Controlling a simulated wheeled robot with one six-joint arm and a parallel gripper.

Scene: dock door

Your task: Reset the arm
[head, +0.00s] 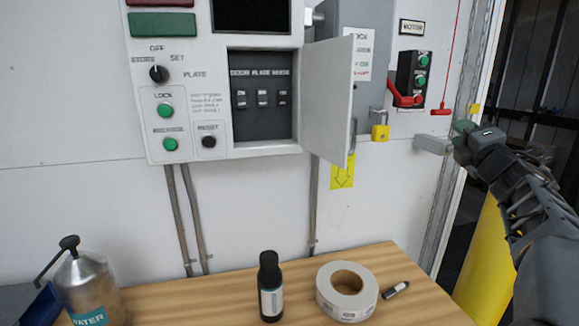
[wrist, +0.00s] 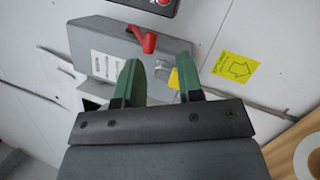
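My gripper (head: 465,130) is at the right of the head view, in front of the door frame and right of the wall boxes. In the wrist view its two green fingers (wrist: 160,76) are spread apart with a gap between them. Nothing is seen held there. The grey switch box with a red lever (wrist: 148,40) lies beyond the fingers in the wrist view; the red lever also shows in the head view (head: 404,98). I cannot tell how far the fingertips are from the wall.
The control panel (head: 220,160) has its small grey door (head: 328,100) swung open. A yellow padlock (head: 380,132) hangs nearby. The wooden table (head: 205,292) holds a water can (head: 90,285), a dark bottle (head: 270,290), a tape roll (head: 345,300) and a marker (head: 396,290). A yellow post (head: 487,265) stands right.

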